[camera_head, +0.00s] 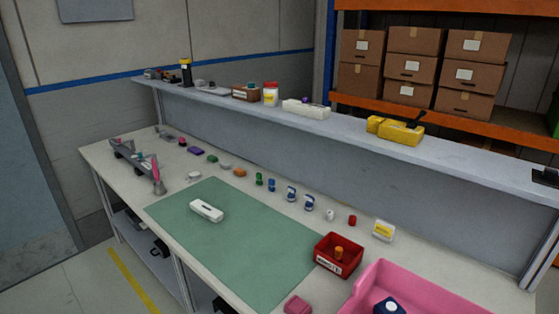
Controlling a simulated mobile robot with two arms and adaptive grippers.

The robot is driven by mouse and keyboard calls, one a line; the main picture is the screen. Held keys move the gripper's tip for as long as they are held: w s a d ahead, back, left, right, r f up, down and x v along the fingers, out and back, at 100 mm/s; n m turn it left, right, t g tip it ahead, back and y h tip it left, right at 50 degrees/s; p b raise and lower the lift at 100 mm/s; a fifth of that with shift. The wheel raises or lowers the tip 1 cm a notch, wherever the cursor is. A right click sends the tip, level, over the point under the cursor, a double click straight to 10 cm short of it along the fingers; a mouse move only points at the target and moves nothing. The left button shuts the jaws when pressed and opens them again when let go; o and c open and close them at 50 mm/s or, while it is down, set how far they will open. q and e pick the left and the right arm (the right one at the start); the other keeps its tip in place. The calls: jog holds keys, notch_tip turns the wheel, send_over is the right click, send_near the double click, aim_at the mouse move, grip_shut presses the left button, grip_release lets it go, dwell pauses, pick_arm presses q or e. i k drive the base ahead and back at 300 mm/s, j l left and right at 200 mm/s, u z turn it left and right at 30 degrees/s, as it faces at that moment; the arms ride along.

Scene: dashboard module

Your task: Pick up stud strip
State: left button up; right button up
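A white oblong part (207,211) with a dark slot on top lies on the green mat (240,250). Neither of my grippers is in view.
Small coloured parts, such as a purple block (195,151), stand in a row behind the mat. A red labelled bin (334,264) and a pink tray (375,276) are at the right. A raised shelf (345,119) runs along the back. Most of the mat is clear.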

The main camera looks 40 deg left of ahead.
aim_at(214, 215)
jog(key=u, duration=1.85)
jog(key=i+j+z, duration=0.1)
jog(key=i+j, duration=0.15)
jog(key=j, duration=0.15)
jog(key=i+j+z, duration=0.15)
jog(key=j, duration=0.25)
